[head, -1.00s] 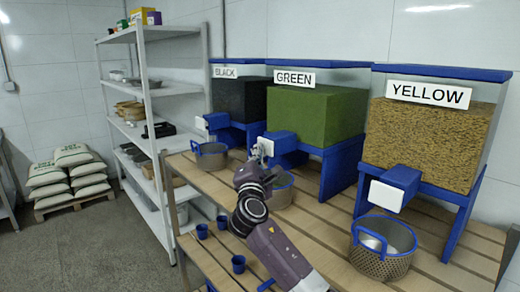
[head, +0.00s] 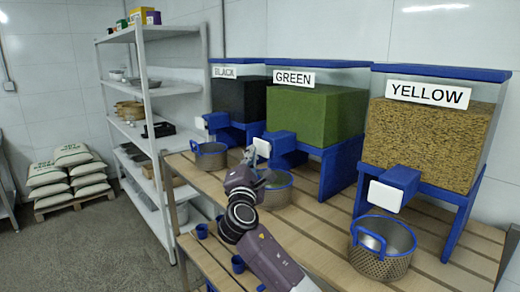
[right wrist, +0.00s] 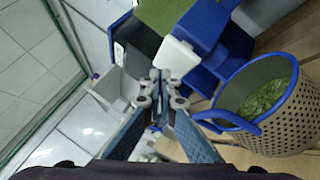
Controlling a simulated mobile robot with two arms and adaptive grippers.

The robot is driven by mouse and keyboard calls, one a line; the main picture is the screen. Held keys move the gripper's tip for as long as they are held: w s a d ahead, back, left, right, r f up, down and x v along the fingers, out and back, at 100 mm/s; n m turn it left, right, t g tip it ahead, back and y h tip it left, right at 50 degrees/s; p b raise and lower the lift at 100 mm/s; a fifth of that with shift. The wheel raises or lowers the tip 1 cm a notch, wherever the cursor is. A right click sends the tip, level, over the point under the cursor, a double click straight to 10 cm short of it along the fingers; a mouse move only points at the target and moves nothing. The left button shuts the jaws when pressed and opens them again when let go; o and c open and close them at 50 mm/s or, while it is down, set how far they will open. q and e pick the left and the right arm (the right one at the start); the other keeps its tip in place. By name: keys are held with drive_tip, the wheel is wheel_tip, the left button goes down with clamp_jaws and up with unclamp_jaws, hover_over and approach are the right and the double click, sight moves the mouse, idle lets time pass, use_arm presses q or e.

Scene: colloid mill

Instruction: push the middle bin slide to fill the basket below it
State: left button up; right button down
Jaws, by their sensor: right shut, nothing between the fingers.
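The middle bin (head: 316,112), labelled GREEN, holds green material. Its blue slide (head: 284,146) sticks out at the front with a white end plate (head: 262,148), which also shows in the right wrist view (right wrist: 177,56). The basket (head: 275,194) stands below it, partly hidden by my right arm. In the right wrist view the basket (right wrist: 284,122) has green leafy material inside. My right gripper (head: 250,155) is shut and empty just in front of and left of the white plate. I cannot tell whether it touches. My left gripper is not in view.
The BLACK bin (head: 238,100) stands left with a basket (head: 210,158) below it. The YELLOW bin (head: 428,135) stands right, above an empty-looking basket (head: 382,252). Small blue cups (head: 202,231) sit on a lower level. Shelves (head: 145,120) stand at left.

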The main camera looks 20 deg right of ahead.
drive_tip(key=a, duration=0.1)
drive_tip(key=s+a, duration=0.1)
drive_tip(key=a, duration=0.2)
drive_tip(key=shift+s+a, duration=0.35)
drive_tip(key=shift+a, duration=0.05)
drive_tip(key=shift+d, duration=0.15)
idle(1.5)
